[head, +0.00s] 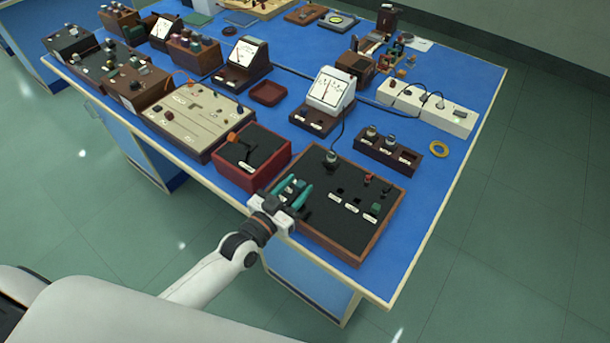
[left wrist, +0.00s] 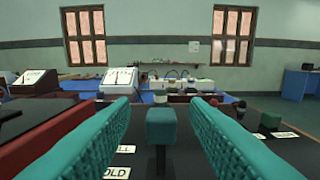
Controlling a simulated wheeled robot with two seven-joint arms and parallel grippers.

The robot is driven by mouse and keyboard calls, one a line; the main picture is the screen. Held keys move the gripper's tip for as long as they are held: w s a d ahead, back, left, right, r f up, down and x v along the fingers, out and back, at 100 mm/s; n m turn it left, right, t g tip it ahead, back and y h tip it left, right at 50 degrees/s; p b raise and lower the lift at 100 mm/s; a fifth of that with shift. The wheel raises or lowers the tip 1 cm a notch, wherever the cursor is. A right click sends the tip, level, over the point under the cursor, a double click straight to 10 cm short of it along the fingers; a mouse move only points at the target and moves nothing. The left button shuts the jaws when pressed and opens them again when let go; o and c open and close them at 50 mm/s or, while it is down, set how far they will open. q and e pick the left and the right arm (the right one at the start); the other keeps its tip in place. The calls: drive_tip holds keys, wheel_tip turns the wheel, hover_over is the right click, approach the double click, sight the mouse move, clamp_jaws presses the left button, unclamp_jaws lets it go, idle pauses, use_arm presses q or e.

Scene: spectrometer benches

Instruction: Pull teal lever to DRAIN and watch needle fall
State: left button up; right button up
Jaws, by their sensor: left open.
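The teal lever (left wrist: 160,125) stands upright on a dark stem between my left gripper's two teal fingers in the left wrist view. There are gaps on both sides, so the fingers are not closed on it. A white label partly reading HOLD (left wrist: 117,172) lies left of its stem. In the head view my left gripper (head: 293,192) is open at the left edge of the black-topped wooden panel (head: 325,213), and its fingers hide the lever there. A white dial meter (head: 329,92) stands behind the panel, and its needle is too small to read. My right gripper is not in view.
A red-sided box with an orange-knobbed lever (head: 252,160) stands just left of the panel. Blue tabletop is free at right.

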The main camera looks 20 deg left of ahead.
sight(298, 187)
use_arm(q)
drive_tip(key=shift+x, duration=2)
drive_tip(key=shift+s, duration=0.1)
